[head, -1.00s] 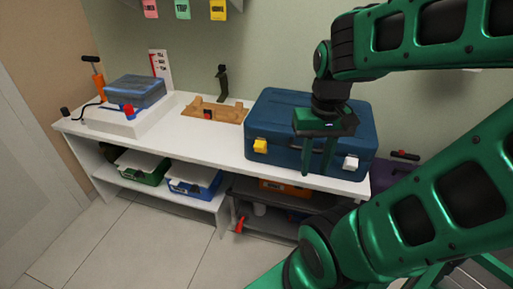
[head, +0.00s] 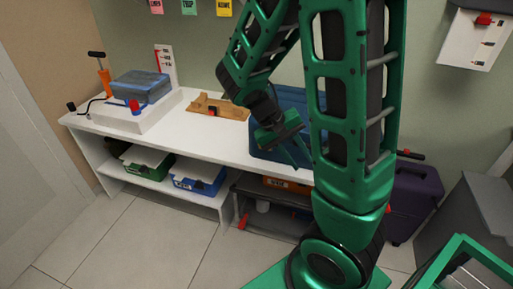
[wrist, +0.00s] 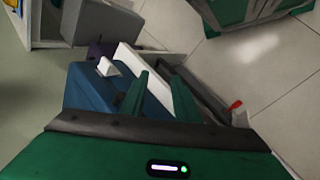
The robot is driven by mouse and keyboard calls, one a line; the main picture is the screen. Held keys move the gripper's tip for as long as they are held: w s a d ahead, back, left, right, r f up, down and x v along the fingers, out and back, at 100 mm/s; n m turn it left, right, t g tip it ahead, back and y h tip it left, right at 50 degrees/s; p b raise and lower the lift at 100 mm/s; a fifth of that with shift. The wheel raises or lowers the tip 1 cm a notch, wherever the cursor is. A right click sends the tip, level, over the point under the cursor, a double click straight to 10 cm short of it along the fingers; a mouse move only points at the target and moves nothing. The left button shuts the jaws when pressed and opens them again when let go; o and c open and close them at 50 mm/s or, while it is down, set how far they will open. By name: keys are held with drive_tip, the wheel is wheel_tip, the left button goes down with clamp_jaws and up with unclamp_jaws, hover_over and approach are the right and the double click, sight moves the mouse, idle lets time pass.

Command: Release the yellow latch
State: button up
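The blue case (head: 262,142) stands on the white bench, largely hidden behind my arm in the head view. It also shows in the wrist view (wrist: 88,92), with a white latch (wrist: 107,67) on its front. The yellow latch is not visible in either current view; my arm and gripper cover that part of the case front in the head view. My gripper (head: 301,160) is tilted in front of the case. In the wrist view its two green fingers (wrist: 151,67) are apart with nothing between them. I cannot tell whether they touch the case.
The white bench (head: 205,147) holds a wooden piece (head: 226,110) and a smaller blue box (head: 140,86) on a white base. Green (head: 145,171) and blue (head: 198,184) bins are on the shelf below. A purple suitcase (head: 415,200) stands right. Floor in front is clear.

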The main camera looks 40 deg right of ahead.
drive_tip(key=w+a+f+n+t+h, duration=0.4)
drive_tip(key=w+a+h, duration=0.2)
drive_tip(key=w, duration=0.2)
drive_tip(key=w+a+f+n+t+h, duration=0.3)
drive_tip(key=w+a+n+t+h, duration=0.1)
drive_tip(key=w+a+h, duration=0.25)
drive_tip(key=x, duration=1.1)
drive_tip(key=shift+w+d+f, duration=0.25)
drive_tip(key=shift+w+f, duration=0.1)
drive_tip(key=shift+w, duration=0.1)
drive_tip(key=shift+y, duration=0.25)
clamp_jaws()
drive_tip(key=shift+a+t, duration=0.1)
drive_tip(key=shift+t, duration=0.2)
